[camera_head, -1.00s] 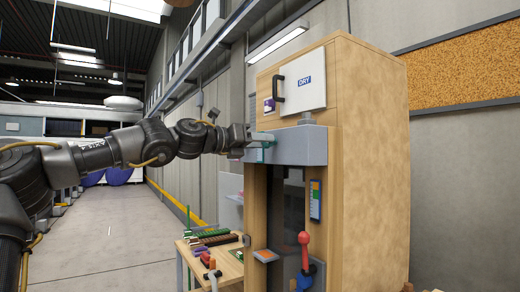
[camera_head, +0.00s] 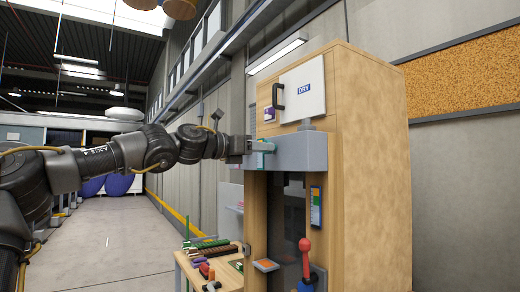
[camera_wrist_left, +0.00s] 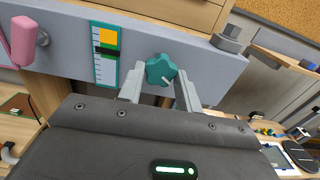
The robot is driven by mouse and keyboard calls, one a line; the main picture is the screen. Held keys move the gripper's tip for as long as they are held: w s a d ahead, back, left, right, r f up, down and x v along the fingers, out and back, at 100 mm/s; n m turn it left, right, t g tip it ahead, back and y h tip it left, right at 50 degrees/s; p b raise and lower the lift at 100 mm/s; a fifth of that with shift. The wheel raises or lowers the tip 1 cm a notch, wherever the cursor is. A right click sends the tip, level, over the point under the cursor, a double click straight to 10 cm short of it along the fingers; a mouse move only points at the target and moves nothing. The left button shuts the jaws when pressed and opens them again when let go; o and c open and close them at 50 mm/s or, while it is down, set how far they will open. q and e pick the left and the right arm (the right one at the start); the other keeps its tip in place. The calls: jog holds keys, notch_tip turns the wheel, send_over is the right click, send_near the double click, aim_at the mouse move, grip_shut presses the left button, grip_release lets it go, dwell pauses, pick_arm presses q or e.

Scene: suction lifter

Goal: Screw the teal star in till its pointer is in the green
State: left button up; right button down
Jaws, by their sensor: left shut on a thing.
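The teal star (camera_wrist_left: 160,70) is a lobed knob on the front of a grey crossbar (camera_head: 300,150). In the left wrist view it sits between the two fingers of my left gripper (camera_wrist_left: 160,88), which is shut on it. In the head view the left gripper (camera_head: 262,147) reaches the crossbar's left end, and the fingers hide most of the star. Left of the star in the wrist view is a teal-edged scale (camera_wrist_left: 105,55) with an orange block and a black pointer (camera_wrist_left: 106,50). A green zone is not clearly distinguishable there. My right gripper is not in view.
A wooden cabinet (camera_head: 375,130) with a "DRY" door (camera_head: 303,92) carries the crossbar. Below are a red-knobbed lever (camera_head: 305,250) and an orange-topped plate (camera_head: 266,265). A pink handle (camera_wrist_left: 22,40) is left of the scale. A cluttered bench (camera_head: 190,265) stands lower left.

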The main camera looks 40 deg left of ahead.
pick_arm(q)
jog(key=o, duration=1)
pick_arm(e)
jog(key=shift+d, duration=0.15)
pick_arm(q)
jog(key=b+v, duration=0.3)
jog(key=v, duration=0.8)
jog(key=shift+f+b, duration=0.1)
jog(key=shift+b, duration=0.2)
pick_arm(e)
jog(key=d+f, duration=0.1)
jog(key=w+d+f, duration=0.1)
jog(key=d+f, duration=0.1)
pick_arm(q)
jog(key=shift+w, duration=0.1)
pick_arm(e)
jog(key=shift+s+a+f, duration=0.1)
